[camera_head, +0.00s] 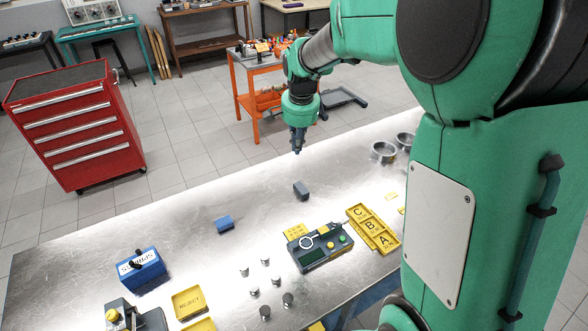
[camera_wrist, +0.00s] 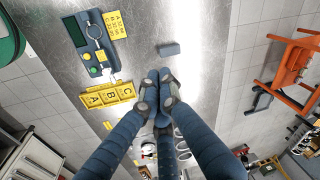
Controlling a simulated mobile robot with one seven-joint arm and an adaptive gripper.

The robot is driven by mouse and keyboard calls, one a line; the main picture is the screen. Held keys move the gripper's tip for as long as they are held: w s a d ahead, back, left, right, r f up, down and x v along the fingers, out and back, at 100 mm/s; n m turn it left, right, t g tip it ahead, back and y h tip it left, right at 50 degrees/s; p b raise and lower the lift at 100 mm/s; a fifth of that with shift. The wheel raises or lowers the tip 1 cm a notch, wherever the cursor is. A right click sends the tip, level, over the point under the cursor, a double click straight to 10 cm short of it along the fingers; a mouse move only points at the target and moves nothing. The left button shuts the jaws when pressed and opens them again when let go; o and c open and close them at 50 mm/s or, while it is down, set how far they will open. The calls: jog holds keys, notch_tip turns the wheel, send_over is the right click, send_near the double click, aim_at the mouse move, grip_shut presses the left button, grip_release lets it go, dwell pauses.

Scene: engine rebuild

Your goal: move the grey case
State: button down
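The grey case, a small grey-blue block (camera_head: 301,190), stands on the metal workbench (camera_head: 160,222). In the wrist view it shows (camera_wrist: 169,50) just beyond my fingertips. My gripper (camera_head: 297,150) points down above the bench, higher than the case and apart from it. In the wrist view my gripper's fingertips (camera_wrist: 158,88) are drawn together with nothing visible between them. The case is in clear view in both pictures.
A blue block (camera_head: 224,224) lies left of the case. A gauge device (camera_head: 320,248) and yellow A-B-C tray (camera_head: 374,230) stand nearer. Small metal cylinders (camera_head: 265,262), a blue box (camera_head: 140,269) and yellow reject tray (camera_head: 188,303) are at front left. Metal rings (camera_head: 383,152) stand right.

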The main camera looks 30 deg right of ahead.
jog(key=w+d+f+m+g, duration=0.1)
jog(key=w+d+f+m, duration=0.2)
jog(key=w+d+f, duration=0.35)
jog(key=m+g+p, duration=0.1)
jog(key=m, duration=0.3)
send_over(318, 185)
notch_tip(318, 185, down, 13)
jog(key=shift+a+f+y, duration=0.1)
jog(key=shift+f+y, duration=0.05)
jog(key=shift+y, duration=0.15)
jog(key=shift+f, duration=0.1)
notch_tip(318, 185, down, 10)
jog(key=shift+f+b, duration=0.1)
jog(key=shift+b, duration=0.5)
jog(key=shift+a+r, duration=0.2)
jog(key=shift+a, duration=1.8)
